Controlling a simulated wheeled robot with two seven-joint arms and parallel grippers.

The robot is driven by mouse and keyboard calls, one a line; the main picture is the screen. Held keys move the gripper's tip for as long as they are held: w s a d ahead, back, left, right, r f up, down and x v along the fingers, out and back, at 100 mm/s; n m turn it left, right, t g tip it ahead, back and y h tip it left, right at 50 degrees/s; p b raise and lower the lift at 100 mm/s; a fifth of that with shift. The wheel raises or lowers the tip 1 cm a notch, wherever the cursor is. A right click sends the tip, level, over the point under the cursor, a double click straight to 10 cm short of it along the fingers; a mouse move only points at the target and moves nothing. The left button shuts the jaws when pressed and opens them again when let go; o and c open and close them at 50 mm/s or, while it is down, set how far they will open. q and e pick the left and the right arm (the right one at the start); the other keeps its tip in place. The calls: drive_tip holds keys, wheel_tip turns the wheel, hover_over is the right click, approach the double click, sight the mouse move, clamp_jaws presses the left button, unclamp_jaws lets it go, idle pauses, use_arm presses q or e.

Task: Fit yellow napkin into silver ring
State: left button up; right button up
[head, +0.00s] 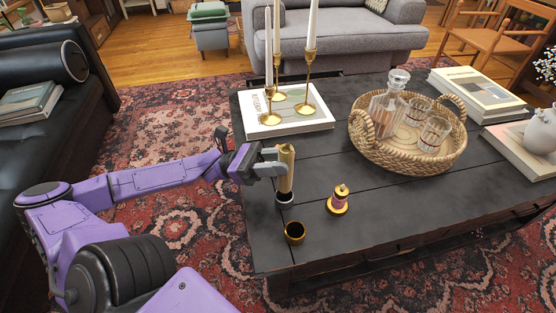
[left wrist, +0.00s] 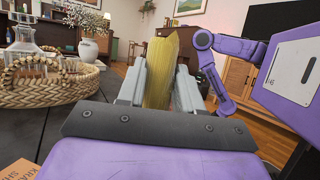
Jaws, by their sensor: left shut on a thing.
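The yellow napkin (head: 287,172) is a rolled, upright bundle. My left gripper (head: 280,160) is shut on it from the left, and the left wrist view shows the napkin (left wrist: 161,70) between the two fingers. The silver ring (head: 285,199) stands on the dark table directly below the napkin. The napkin's lower end meets the ring's top opening; I cannot tell how deep it sits inside. The ring is not visible in the left wrist view.
An empty gold ring (head: 294,233) stands near the table's front edge. A purple napkin in a gold ring (head: 338,200) stands to the right. A wicker tray (head: 372,150) with a decanter and glasses is farther right. Candlesticks on a book (head: 312,123) stand behind.

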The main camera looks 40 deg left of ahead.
use_arm(q)
drive_tip(key=shift+f+b, duration=0.85)
drive_tip(key=shift+f, duration=0.1)
drive_tip(key=shift+f, duration=0.2)
drive_tip(key=shift+f+b, duration=1.25)
drive_tip(key=shift+f, duration=0.55)
drive_tip(key=o, duration=1.1)
